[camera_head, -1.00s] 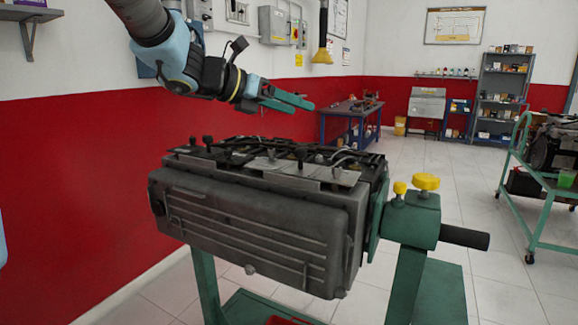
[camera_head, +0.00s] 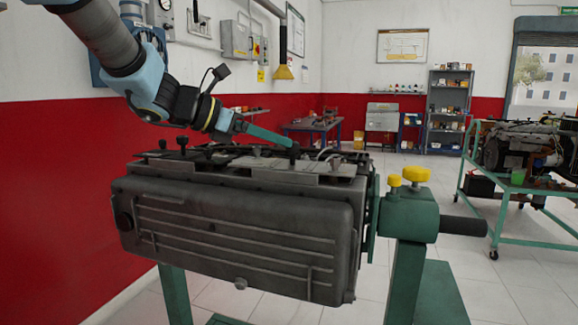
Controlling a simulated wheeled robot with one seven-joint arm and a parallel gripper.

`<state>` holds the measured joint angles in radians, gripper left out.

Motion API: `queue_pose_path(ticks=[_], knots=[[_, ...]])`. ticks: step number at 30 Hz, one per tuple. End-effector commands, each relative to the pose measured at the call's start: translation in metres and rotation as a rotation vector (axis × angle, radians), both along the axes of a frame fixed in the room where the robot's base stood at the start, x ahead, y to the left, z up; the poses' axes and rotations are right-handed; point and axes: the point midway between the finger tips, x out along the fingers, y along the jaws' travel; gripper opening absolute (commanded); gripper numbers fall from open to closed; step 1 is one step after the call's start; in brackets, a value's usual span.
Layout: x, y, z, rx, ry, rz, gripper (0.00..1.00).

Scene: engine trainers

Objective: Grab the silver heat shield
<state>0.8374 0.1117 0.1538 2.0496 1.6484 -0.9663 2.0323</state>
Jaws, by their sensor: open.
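An engine on a green stand fills the middle of the view. A large grey ribbed cover (camera_head: 235,235) forms its near side. Thin, lighter grey metal plates (camera_head: 285,168) lie along its top; I cannot tell for sure which part is the silver heat shield. My gripper (camera_head: 288,142) reaches in from the upper left, with its green fingers pointing right and slightly down, just above the engine's top in the picture. The fingers overlap from this side. The gripper is open, with nothing seen between the fingers. Whether a fingertip touches the engine is unclear.
The green stand (camera_head: 410,213) with yellow knobs and a dark handle (camera_head: 463,226) stands at the engine's right. A red and white wall runs along the left. A green cart (camera_head: 530,188) carries another engine at right. Floor between is clear.

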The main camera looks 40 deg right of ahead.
Motion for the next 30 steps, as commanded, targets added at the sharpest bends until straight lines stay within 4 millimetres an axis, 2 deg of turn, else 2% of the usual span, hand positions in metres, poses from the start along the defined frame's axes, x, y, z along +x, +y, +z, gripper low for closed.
queue_pose_path(ticks=[3,11,19,28,30], knots=[[-0.004,-0.017,-0.005,0.001,0.002,-0.002,0.71],[-0.008,-0.035,-0.012,0.001,0.002,-0.001,0.71],[-0.015,-0.070,-0.025,0.001,0.001,0.000,0.71],[-0.016,-0.075,-0.029,0.000,0.001,0.001,0.71],[-0.016,-0.075,-0.029,0.000,0.001,0.001,0.66]])
